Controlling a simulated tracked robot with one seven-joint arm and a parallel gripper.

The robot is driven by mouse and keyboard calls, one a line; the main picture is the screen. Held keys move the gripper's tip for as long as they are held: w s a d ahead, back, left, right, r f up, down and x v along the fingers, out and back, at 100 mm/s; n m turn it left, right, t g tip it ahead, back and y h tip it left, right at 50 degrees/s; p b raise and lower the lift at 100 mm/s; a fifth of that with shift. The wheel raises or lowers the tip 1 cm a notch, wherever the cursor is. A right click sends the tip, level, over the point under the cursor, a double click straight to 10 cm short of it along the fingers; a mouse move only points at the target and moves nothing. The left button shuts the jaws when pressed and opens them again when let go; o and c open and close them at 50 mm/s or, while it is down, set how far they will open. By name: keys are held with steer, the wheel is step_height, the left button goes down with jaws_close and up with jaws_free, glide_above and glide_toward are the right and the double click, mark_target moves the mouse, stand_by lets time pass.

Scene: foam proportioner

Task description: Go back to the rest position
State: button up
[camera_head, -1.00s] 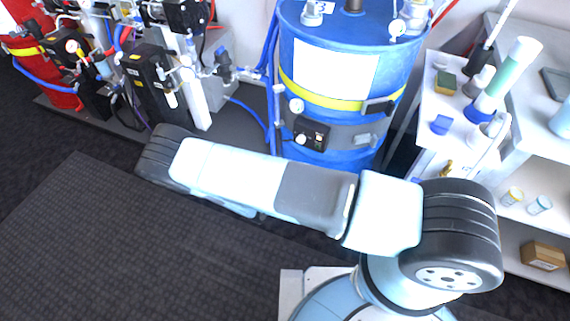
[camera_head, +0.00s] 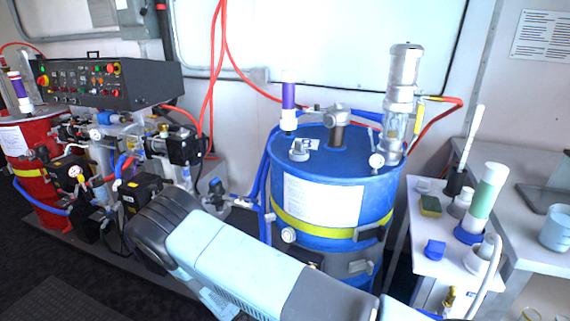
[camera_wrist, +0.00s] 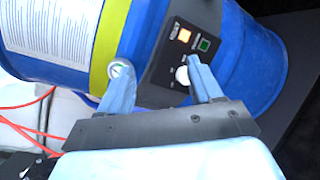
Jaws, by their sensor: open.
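My gripper (camera_wrist: 156,65) shows in the wrist view with its two blue-grey fingers spread apart and nothing held. Behind them is the blue drum (camera_wrist: 232,60), turned sideways in that view, with a dark control box (camera_wrist: 172,62) on its side. The box has a lit orange button, a green button and a white knob (camera_wrist: 182,76) that appears close beside the right finger; I cannot tell if they touch. In the head view the blue drum (camera_head: 378,197) stands upright behind my arm, which covers part of its lower side. The gripper itself is hidden there.
A red drum (camera_head: 28,145) and a black control panel (camera_head: 105,85) with machinery stand at the left. A white side table (camera_head: 425,262) holds a sponge, a blue block and bottles at the right. Red hoses hang behind the blue drum. Dark floor shows at lower left.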

steer(key=s+d+r+m+g+y, duration=0.1)
steer(key=d+r+m+g, duration=0.35)
steer(key=r, duration=0.65)
steer(key=s+d+r+m+g+y, duration=0.1)
steer(key=d+r+m+g, duration=0.2)
steer(key=d+r, duration=0.55)
steer(key=s+d+r+m+g+y, duration=0.1)
steer(key=d+r+m+g+y, duration=0.2)
steer(key=r, duration=1)
steer(key=s+d+r+m+t+y, duration=0.2)
steer(key=s+d+r+m+y, duration=0.1)
steer(key=s+r, duration=0.7)
steer(key=s+d+r+m+t+y, duration=0.2)
steer(key=s+d+r, duration=0.4)
steer(key=s+r, duration=0.5)
steer(key=shift+m+y, duration=0.45)
steer(key=shift+y, duration=0.35)
